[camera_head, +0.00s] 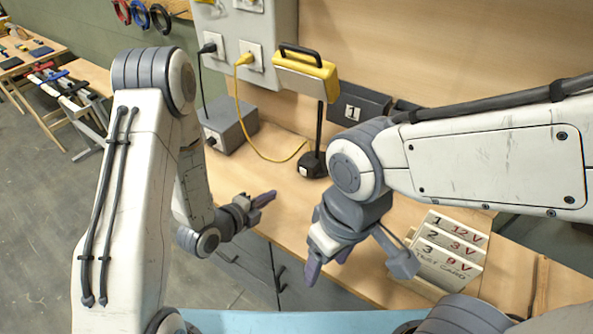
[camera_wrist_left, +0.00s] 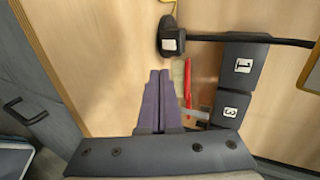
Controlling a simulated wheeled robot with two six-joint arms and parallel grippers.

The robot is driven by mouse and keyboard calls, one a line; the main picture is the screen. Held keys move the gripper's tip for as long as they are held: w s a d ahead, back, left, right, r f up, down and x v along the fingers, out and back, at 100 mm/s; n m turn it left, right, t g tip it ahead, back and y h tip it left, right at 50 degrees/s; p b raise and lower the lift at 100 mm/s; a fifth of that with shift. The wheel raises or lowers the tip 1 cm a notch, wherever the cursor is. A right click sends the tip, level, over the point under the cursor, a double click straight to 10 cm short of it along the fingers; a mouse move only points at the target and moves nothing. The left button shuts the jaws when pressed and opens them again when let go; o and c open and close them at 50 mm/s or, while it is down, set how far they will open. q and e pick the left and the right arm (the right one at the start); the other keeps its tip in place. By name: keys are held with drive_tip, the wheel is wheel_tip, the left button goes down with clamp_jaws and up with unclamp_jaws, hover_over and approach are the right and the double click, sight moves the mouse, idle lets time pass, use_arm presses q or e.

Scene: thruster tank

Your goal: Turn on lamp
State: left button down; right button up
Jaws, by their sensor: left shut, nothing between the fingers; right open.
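The lamp has a yellow head (camera_head: 306,76) with a black handle, on a thin black pole. Its black base (camera_head: 313,165) stands on the wooden bench; the base also shows in the left wrist view (camera_wrist_left: 168,32). A small white square (camera_wrist_left: 170,44) is on the base. No glow shows on the lamp. My left gripper (camera_head: 268,197) is shut and empty, left of and nearer than the base, apart from it; its purple fingers lie together in the wrist view (camera_wrist_left: 159,75). My right gripper (camera_head: 358,265) is open and empty, left of the card rack.
A grey box (camera_head: 230,127) with cables stands behind left. Wall sockets (camera_head: 250,55) hold plugs. Dark bins marked 1 (camera_wrist_left: 243,65) and 3 (camera_wrist_left: 230,108) stand right of the lamp. A rack of test cards (camera_head: 447,250) is at the front right. Bench between gripper and base is clear.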

sight(302, 171)
idle(0.3)
use_arm(q)
drive_tip(key=b+x, duration=0.3)
drive_tip(key=shift+f, duration=0.1)
drive_tip(key=b+x, duration=0.2)
drive_tip(key=b, duration=0.9)
drive_tip(key=x, duration=0.5)
drive_tip(key=shift+w+d+r, duration=0.1)
drive_tip(key=shift+d+r, duration=0.05)
drive_tip(key=shift+r, duration=0.05)
drive_tip(key=shift+w+d+r+p, duration=0.2)
drive_tip(key=shift+w+d+p, duration=0.1)
drive_tip(key=shift+w+p, duration=0.15)
drive_tip(key=shift+w+d+r+p, duration=0.2)
drive_tip(key=shift+w+d+p, duration=0.1)
drive_tip(key=shift+w, duration=0.25)
drive_tip(key=shift+w+d, duration=0.4)
drive_tip(key=shift+w, duration=0.2)
drive_tip(key=shift+a, duration=0.1)
